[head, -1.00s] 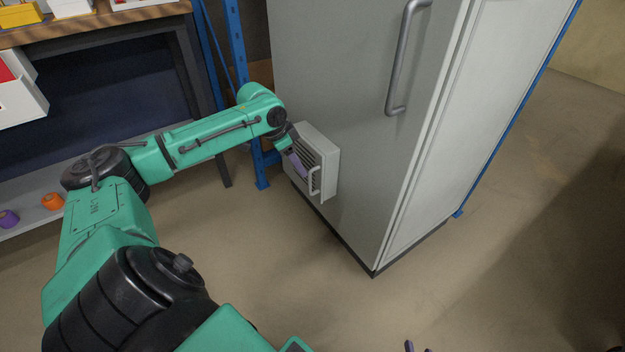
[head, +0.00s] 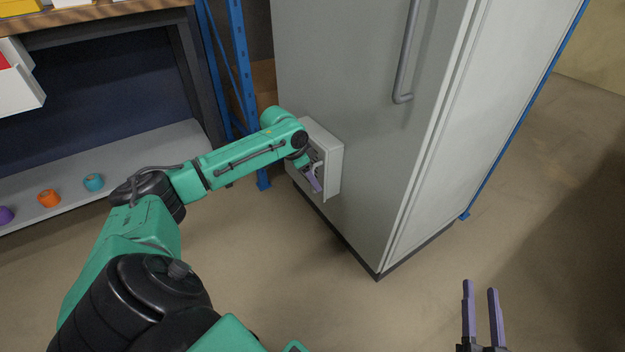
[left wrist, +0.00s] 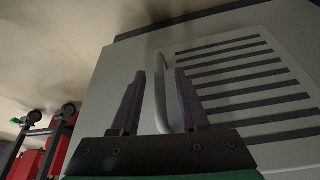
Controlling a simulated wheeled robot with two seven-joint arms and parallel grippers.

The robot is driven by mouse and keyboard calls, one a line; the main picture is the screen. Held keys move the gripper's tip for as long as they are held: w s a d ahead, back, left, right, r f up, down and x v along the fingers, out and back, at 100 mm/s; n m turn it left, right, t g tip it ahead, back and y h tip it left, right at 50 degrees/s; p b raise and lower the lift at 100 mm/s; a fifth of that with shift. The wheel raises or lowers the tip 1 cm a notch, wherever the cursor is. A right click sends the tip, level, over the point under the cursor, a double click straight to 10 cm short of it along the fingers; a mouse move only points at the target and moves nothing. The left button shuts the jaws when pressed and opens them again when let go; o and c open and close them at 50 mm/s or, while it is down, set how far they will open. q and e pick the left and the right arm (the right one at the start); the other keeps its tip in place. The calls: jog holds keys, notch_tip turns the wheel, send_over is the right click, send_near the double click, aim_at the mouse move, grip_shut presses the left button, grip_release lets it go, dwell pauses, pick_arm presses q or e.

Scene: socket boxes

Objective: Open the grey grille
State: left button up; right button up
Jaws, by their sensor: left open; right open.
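The grey grille (head: 333,160) is a pale box low on the front of a tall grey cabinet. In the left wrist view its slatted face (left wrist: 240,75) shows several dark slots and a curved grey handle (left wrist: 162,90). My left gripper (head: 317,183) is at the grille's front. In the left wrist view the open left fingers (left wrist: 160,95) stand either side of the handle, which lies between them; contact cannot be told. The handle is mostly hidden in the head view. My right gripper (head: 480,300) is open and empty over the floor at the lower right.
The tall cabinet (head: 345,70) has a long vertical handle (head: 408,55). A blue rack post (head: 240,65) stands left of it. A shelf (head: 115,170) at left holds an orange ring (head: 48,198) and a blue one (head: 93,182). The floor in front is clear.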

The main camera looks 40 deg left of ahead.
pick_arm(q)
jog(key=shift+c, duration=0.3)
grip_shut()
dwell(1.1)
